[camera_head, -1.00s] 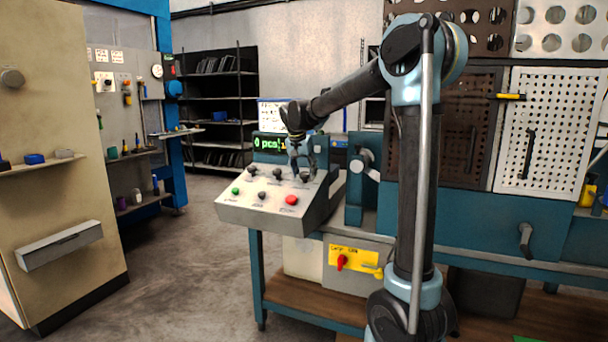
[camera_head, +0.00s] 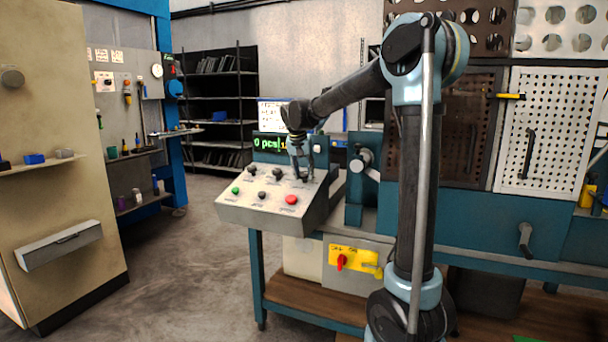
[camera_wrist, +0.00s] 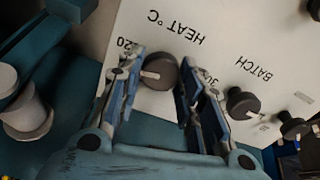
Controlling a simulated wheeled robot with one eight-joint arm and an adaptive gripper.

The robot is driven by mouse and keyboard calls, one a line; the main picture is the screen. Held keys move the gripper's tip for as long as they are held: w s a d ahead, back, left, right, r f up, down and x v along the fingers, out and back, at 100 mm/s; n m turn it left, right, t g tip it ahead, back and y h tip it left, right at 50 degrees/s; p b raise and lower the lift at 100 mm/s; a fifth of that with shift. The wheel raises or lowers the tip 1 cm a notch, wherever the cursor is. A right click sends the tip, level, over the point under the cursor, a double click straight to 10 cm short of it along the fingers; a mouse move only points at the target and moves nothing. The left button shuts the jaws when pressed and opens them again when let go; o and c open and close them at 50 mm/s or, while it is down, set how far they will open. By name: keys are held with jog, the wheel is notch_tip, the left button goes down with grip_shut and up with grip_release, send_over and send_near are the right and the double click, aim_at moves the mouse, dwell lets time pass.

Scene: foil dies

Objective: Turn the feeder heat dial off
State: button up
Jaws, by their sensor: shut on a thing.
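The feeder heat dial is a round dark knob (camera_wrist: 160,72) under upside-down "HEAT °C" lettering in the wrist view. A pale pointer line on it points to the picture's left. My gripper (camera_wrist: 158,82) is shut on this dial, one finger on each side. In the head view my gripper (camera_head: 301,171) reaches down to the back right of the sloped control panel (camera_head: 237,213), and largely hides the dial there.
A BATCH knob (camera_wrist: 242,102) sits right of the heat dial in the wrist view. The panel also has a green button (camera_head: 235,190), a red button (camera_head: 291,199) and other dark knobs. A green display (camera_head: 267,143) stands behind it.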

jog(key=n, duration=0.4)
jog(key=shift+n, duration=0.3)
jog(key=n, duration=0.4)
jog(key=shift+n+y, duration=0.3)
jog(key=n, duration=0.4)
jog(key=shift+n, duration=0.3)
jog(key=n, duration=0.3)
jog(key=shift+n+g, duration=0.3)
jog(key=n, duration=0.3)
jog(key=shift+n, duration=0.3)
jog(key=n, duration=0.4)
jog(key=shift+g, duration=0.3)
jog(key=n, duration=0.5)
jog(key=shift+n, duration=1.8)
jog(key=shift+g, duration=0.3)
